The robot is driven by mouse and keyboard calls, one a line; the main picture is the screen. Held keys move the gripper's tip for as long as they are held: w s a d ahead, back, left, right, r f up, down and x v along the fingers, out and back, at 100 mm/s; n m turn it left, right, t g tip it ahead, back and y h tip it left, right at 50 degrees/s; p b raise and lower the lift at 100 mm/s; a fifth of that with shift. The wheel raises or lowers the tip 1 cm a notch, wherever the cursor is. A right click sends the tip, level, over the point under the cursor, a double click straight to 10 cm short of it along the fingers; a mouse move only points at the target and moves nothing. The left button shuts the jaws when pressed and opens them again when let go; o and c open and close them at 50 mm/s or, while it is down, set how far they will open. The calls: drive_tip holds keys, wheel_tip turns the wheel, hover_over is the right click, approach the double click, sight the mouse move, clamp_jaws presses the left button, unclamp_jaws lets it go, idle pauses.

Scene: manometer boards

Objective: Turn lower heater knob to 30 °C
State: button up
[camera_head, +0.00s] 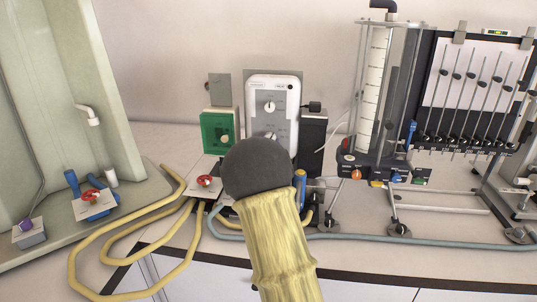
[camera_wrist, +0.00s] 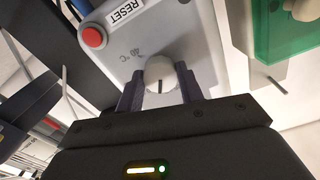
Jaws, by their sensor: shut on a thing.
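The white heater unit (camera_head: 287,95) stands upright against the wall in the head view, with an upper knob (camera_head: 269,106) and a lower dial below it. My own arm hides the unit's bottom and my gripper there. In the wrist view, the heater's grey-white face (camera_wrist: 120,40) shows a round white knob (camera_wrist: 160,70) with a dark pointer line. My gripper (camera_wrist: 158,80) is shut on this knob, one dark finger on each side. A "40 °C" mark is printed beside the knob; I cannot read the exact setting. A RESET label and red button (camera_wrist: 93,37) are near it.
A green box (camera_head: 218,132) with a knob stands close to the heater's left. A black box (camera_head: 313,130) is at its right. Yellow hoses (camera_head: 130,227) and a red valve (camera_head: 204,181) lie in front. The manometer board (camera_head: 477,85) stands far right.

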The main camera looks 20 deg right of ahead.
drive_tip(key=m+b, duration=0.3)
drive_tip(key=b, duration=0.1)
drive_tip(key=shift+f+m, duration=0.1)
drive_tip(key=shift+m, duration=0.3)
drive_tip(key=o, duration=1)
drive_tip(key=shift+s+a, duration=0.1)
drive_tip(key=b+v, duration=0.1)
drive_tip(key=v, duration=1.6)
drive_tip(key=shift+b, duration=0.4)
drive_tip(key=shift+a, duration=0.15)
